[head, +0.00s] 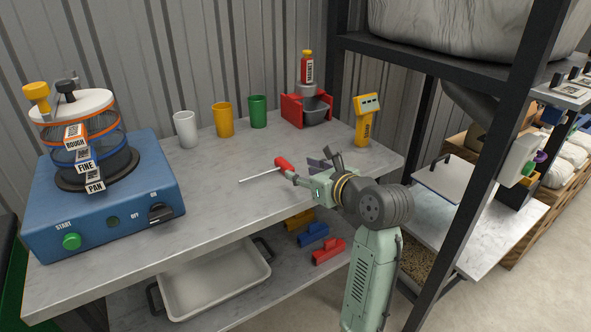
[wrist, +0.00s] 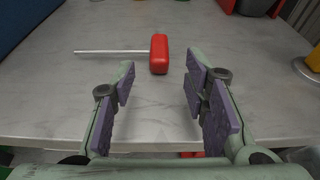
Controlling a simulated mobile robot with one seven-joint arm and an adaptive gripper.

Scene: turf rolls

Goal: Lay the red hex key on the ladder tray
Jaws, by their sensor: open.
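The red hex key (head: 283,164) lies on the grey bench top, its thin metal shaft pointing left. In the wrist view its red handle (wrist: 159,54) lies just beyond the fingertips, roughly in line with the gap. My gripper (head: 306,171) is open and empty over the bench's front part. Its purple-padded fingers (wrist: 160,85) stand apart on either side of the gap, and neither appears to touch the handle. I cannot tell for certain which surface is the ladder tray; a pale flat board with a dark handle (head: 455,184) is at the right, beyond the bench.
A blue sieving machine (head: 105,205) stands at the bench's left. White, yellow and green cups (head: 224,120), a red holder (head: 292,110) and a yellow device (head: 366,122) line the back. A pale tray (head: 213,306) sits below. A dark rack post (head: 510,150) rises at right.

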